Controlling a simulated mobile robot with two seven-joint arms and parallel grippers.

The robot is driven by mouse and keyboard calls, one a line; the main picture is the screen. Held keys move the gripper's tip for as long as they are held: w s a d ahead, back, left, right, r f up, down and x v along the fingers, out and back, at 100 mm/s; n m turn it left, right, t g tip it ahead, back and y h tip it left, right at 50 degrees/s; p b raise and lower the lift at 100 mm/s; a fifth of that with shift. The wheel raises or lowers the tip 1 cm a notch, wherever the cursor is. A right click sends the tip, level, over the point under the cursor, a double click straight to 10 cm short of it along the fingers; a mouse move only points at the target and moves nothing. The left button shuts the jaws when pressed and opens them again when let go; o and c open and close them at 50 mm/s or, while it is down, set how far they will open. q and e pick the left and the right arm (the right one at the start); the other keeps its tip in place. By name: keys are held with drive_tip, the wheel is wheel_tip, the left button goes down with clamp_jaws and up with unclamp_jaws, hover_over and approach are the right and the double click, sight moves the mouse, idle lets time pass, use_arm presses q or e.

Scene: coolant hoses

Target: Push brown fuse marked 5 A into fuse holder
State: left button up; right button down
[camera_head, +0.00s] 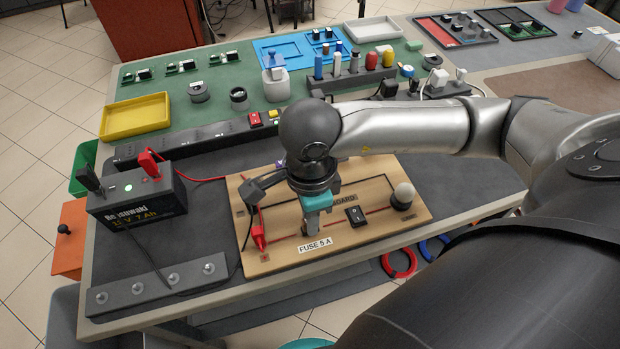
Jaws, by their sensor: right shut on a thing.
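The wooden circuit board (275,255) lies near the front edge of the table, with a white label reading FUSE 5 A (315,245). My right gripper (311,230) points down at the board just behind this label and is shut on the brown fuse. The fingers and wrist hide nearly all of the fuse and the fuse holder, so I cannot tell how deep the fuse sits. A black switch (356,214) and a pale bulb (403,196) are on the board, right of the gripper. My left gripper is not in view.
A black battery box (137,205) with a red and a black plug stands left of the board, its leads running towards the board. A grey strip with metal knobs (155,284) lies at the front left. A yellow tray (136,117) and several tools stand behind.

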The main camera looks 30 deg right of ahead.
drive_tip(key=shift+f, duration=0.1)
idle(0.7)
drive_tip(key=shift+c, duration=2.2)
unclamp_jaws()
